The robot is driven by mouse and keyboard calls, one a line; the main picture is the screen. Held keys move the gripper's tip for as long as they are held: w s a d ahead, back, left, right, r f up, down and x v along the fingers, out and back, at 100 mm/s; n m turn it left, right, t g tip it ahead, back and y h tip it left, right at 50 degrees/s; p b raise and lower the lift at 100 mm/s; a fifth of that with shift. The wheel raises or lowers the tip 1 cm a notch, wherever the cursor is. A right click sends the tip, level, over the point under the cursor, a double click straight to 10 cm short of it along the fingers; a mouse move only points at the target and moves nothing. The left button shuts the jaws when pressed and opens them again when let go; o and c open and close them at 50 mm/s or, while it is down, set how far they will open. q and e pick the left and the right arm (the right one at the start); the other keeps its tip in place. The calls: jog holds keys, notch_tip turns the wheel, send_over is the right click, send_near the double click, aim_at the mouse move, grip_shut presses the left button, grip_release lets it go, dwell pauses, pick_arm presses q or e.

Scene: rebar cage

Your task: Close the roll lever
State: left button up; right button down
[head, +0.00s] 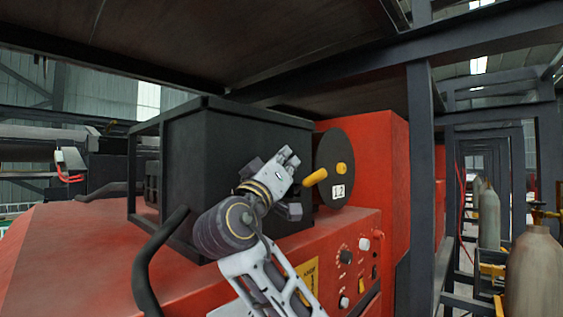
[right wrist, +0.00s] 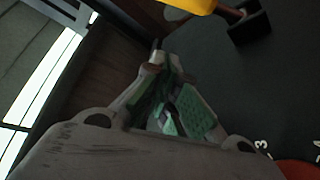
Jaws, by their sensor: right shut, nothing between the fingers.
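The roll lever's yellow handle (head: 315,177) sticks out from a black round dial (head: 332,146) on the red machine, with a smaller yellow part (head: 341,168) at the dial's hub. My right gripper (head: 289,157) is just left of the handle, its fingers pointing up, and looks apart from it. In the right wrist view its fingers (right wrist: 165,75) are together and empty. The yellow handle (right wrist: 190,4) is cut off at the top edge there, beside a black bracket (right wrist: 249,27), with the dark dial face behind. My left gripper is not in view.
A black box (head: 190,150) in a metal frame stands behind and left of my right arm. A red panel with knobs (head: 345,257) lies below the dial. A dark upright post (head: 420,170) stands to the right. Gas cylinders (head: 534,270) stand at the far right.

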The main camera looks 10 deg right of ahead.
aim_at(309, 182)
pick_arm(q)
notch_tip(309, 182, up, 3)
jog(key=p, duration=0.2)
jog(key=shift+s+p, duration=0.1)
jog(key=shift+p, duration=0.3)
pick_arm(e)
jog(key=d, duration=0.1)
jog(key=w+d+f, duration=0.1)
jog(key=d, duration=0.2)
jog(key=shift+w+f, duration=0.3)
jog(key=shift+w, duration=0.1)
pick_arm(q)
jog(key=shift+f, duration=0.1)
